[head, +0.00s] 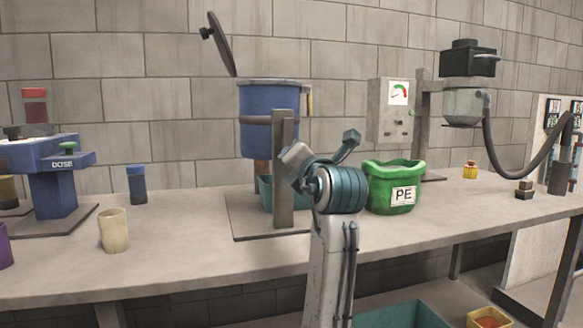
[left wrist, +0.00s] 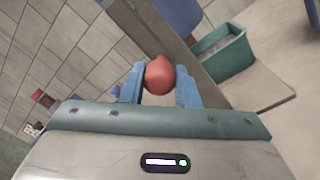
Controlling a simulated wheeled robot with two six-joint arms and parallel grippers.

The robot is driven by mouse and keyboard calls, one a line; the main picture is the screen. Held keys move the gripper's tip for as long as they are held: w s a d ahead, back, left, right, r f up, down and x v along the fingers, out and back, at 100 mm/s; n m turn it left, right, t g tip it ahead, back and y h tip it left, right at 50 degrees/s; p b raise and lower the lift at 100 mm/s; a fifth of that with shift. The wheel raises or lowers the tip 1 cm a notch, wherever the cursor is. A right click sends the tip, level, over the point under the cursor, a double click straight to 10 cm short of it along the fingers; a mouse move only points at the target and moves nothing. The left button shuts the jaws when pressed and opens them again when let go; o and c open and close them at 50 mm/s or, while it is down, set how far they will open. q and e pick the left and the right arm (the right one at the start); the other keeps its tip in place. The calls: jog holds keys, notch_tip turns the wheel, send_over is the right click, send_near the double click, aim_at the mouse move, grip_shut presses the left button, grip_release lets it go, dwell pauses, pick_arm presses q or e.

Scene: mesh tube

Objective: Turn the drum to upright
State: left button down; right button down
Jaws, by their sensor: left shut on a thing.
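The blue drum (head: 262,108) hangs beside a grey post (head: 283,185) with its rim level and its body looking upright. Its dark lid (head: 221,45) stands open, tilted up at the left. A brown outlet (head: 261,167) shows under it, above a teal bin (left wrist: 222,55). Part of the drum (left wrist: 182,17) also shows in the left wrist view. My left gripper (left wrist: 160,85) is shut on a red knob (left wrist: 159,72), close in front of the post. In the head view, its wrist stands before the post, and the knob is hidden. My right gripper is out of view.
A green PE bag (head: 378,170) stands just right of my wrist. A blue dosing device (head: 55,180), a beige cup (head: 114,230) and a blue jar (head: 137,183) stand at left. A hopper with a hose (head: 466,105) is at right. The front middle bench is clear.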

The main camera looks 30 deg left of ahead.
pick_arm(q)
jog(key=shift+r, duration=0.2)
dwell(0.3)
jog(key=c, duration=1.4)
grip_release()
jog(key=o, duration=0.3)
jog(key=shift+a+f, duration=0.1)
jog(key=shift+f, duration=0.1)
